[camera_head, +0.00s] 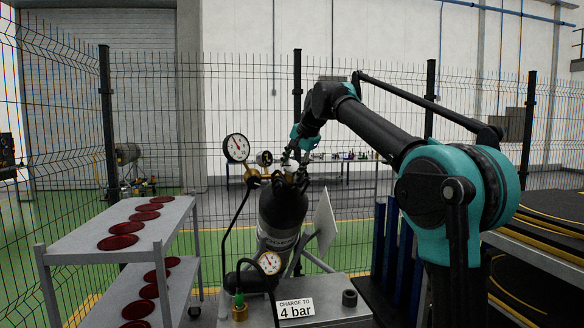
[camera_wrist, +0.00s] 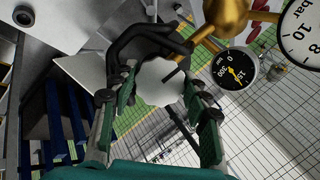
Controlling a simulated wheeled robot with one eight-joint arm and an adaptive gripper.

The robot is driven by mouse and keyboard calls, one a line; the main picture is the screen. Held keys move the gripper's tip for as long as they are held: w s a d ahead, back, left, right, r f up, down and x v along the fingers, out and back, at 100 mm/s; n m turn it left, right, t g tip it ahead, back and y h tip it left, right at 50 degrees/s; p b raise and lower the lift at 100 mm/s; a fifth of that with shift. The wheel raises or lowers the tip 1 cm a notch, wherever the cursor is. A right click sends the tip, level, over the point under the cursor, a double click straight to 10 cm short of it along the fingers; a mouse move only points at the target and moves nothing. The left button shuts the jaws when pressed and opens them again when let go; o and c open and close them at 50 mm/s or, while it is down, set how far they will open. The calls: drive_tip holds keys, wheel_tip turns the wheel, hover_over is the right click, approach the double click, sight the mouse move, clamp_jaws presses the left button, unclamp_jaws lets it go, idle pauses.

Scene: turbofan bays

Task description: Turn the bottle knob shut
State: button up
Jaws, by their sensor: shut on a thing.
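The dark gas bottle (camera_head: 282,215) stands tilted in a frame on a grey bench, with a brass regulator (camera_head: 256,177) at its top. The bottle knob (camera_wrist: 162,82) is a pale, round, lobed disc with a dark mark, seen in the wrist view. My gripper (camera_wrist: 160,92) has one green-padded finger on each side of the knob and is shut on it. In the head view my gripper (camera_head: 293,157) is at the bottle's top, where the knob is hard to make out. The exact finger contact is partly hidden.
A large dial (camera_head: 236,147) and a small dial (camera_head: 265,158) stand close left of my gripper. A lower dial (camera_head: 270,262) and a "CHARGE TO 4 bar" sign (camera_head: 296,308) are in front. A grey cart (camera_head: 94,243) with red discs is left; mesh fence runs behind.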

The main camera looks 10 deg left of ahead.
drive_tip(key=m+t, duration=0.1)
drive_tip(key=m, duration=0.3)
drive_tip(key=shift+y, duration=0.4)
drive_tip(key=m+t, duration=0.1)
drive_tip(key=m, duration=0.3)
drive_tip(key=shift+m, duration=0.4)
drive_tip(key=m+t, duration=0.1)
drive_tip(key=m, duration=0.3)
drive_tip(key=shift+s+m, duration=0.1)
drive_tip(key=shift+m, duration=0.2)
drive_tip(key=shift+m+t, duration=0.6)
drive_tip(key=shift+m, duration=1.4)
drive_tip(key=o, duration=1.2)
drive_tip(key=v, duration=1.2)
